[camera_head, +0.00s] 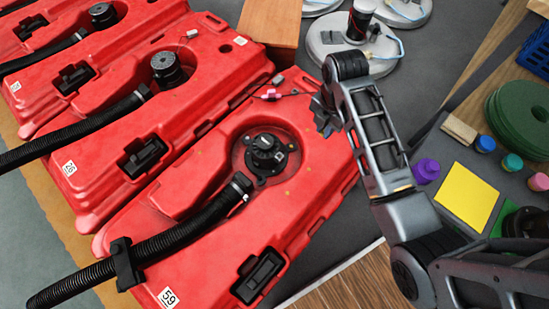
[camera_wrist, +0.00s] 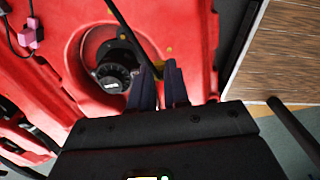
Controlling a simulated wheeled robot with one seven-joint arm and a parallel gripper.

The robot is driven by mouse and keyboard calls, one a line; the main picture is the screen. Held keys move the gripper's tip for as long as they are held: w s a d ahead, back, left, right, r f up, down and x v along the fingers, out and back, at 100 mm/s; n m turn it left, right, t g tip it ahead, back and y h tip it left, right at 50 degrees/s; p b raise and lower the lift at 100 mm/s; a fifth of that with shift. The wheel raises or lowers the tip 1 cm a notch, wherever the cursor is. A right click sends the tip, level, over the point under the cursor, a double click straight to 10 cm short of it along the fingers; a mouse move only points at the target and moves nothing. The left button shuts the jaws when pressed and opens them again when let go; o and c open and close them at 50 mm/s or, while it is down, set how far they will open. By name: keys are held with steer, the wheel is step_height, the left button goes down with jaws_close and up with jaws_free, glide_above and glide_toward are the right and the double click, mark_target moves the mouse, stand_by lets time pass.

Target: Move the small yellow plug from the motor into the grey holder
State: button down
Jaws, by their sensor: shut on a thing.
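The black round motor (camera_head: 265,155) sits in the recess of the nearest red tank, and in the wrist view the motor (camera_wrist: 115,75) lies just left of my fingertips. My gripper (camera_head: 325,112) is above the right edge of this tank, beside the recess. In the wrist view my gripper (camera_wrist: 161,75) has its dark fingers close together, with a speck of yellow at the tips, the small yellow plug (camera_wrist: 158,63). The plug is mostly hidden by the fingers. I cannot make out the grey holder for certain.
Several red tanks stand in a row, with a black hose (camera_head: 180,240) across the nearest. A pink connector (camera_head: 270,95) lies on it. At right are a yellow sheet (camera_head: 467,196), a purple knob (camera_head: 426,171) and green pads (camera_head: 523,115). A grey disc machine (camera_head: 340,45) stands behind.

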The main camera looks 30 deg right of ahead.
steer(key=shift+w+f+n, duration=0.15)
steer(key=shift+f+n, duration=0.25)
steer(key=shift+f, duration=0.15)
steer(key=w+a+f+b, duration=0.1)
steer(key=a+f, duration=0.1)
steer(key=a, duration=0.1)
steer(key=w+a+f+b, duration=0.2)
steer(key=a, duration=0.1)
steer(key=w+a+f+b, duration=0.1)
steer(key=w+a+f, duration=0.1)
steer(key=a, duration=0.2)
steer(key=shift+w+a+f, duration=0.1)
steer(key=shift+f, duration=0.3)
steer(key=shift+f+b, duration=1.1)
steer(key=shift+f, duration=0.8)
steer(key=shift+f, duration=0.55)
steer(key=c, duration=1.1)
jaws_free()
step_height(320, 180, up, 13)
steer(key=p, duration=0.4)
